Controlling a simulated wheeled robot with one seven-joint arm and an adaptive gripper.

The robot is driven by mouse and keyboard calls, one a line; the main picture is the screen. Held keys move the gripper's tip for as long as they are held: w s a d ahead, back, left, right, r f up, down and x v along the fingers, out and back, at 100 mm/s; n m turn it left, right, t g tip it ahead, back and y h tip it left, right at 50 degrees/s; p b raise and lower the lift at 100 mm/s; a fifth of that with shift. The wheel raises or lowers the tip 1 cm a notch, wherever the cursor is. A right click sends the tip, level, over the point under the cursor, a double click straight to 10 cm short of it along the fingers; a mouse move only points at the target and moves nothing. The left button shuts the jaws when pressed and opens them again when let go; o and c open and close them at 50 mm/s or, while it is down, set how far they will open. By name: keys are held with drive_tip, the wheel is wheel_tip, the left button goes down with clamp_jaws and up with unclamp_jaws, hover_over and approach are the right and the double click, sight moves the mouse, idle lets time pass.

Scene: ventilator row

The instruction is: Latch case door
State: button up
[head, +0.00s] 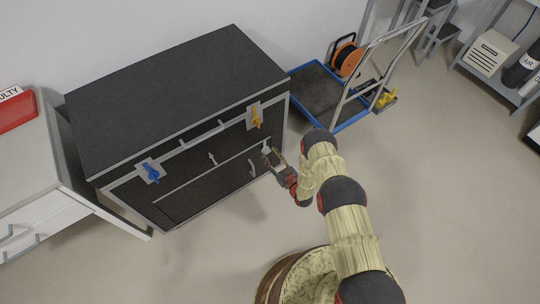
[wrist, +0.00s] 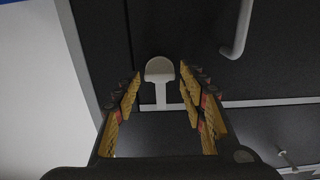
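The black case (head: 170,95) with silver edging stands against the wall in the head view. My gripper (head: 274,159) is at the right end of this front. In the wrist view my gripper (wrist: 160,85) is open, its fingers either side of a pale grey rounded tab (wrist: 159,70) on the dark face. I cannot tell whether they touch it.
A bar handle (wrist: 238,30) is near the right finger. A blue trolley (head: 325,92) with an orange cable reel (head: 347,57) stands right of the case. A white cabinet (head: 28,160) bearing a red box (head: 14,112) is at left. Floor in front is clear.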

drive_tip(key=c, duration=1)
